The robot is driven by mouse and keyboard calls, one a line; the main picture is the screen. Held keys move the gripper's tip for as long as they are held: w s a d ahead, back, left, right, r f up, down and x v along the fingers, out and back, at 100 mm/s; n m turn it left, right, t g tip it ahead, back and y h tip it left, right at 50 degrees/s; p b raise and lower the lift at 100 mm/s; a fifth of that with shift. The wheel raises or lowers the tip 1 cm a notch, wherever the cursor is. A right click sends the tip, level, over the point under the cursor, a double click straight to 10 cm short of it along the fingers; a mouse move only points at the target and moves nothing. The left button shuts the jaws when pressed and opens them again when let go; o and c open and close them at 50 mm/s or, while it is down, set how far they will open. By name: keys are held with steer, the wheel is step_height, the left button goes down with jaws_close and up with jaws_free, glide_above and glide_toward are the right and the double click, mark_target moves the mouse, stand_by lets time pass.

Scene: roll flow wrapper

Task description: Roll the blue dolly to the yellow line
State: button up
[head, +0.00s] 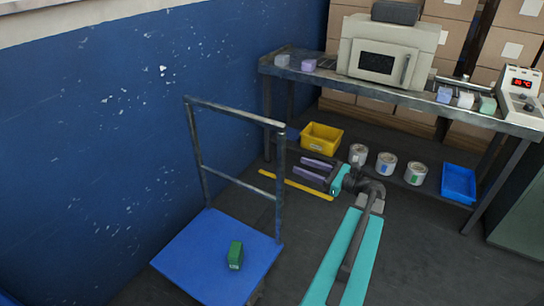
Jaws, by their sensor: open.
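The blue dolly (196,258) stands on the dark floor at the lower left, close to the blue wall. It has a flat blue deck and an upright grey metal handle frame (236,113) at its far side. A small green box (235,254) sits upright on the deck. The yellow line (300,185) is on the floor beyond the dolly, in front of the bench. My gripper (312,169) is open and empty. It is right of the handle frame, apart from it in the picture, and appears above the floor near the yellow line.
A metal bench (400,94) at the back holds a grey machine (388,52), several small boxes and a controller (520,95). Its lower shelf carries a yellow bin (321,138), paint cans (386,164) and a blue bin (458,183). Open floor lies between dolly and bench.

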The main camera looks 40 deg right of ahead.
steer(key=x, duration=1.3)
steer(key=shift+w, duration=0.35)
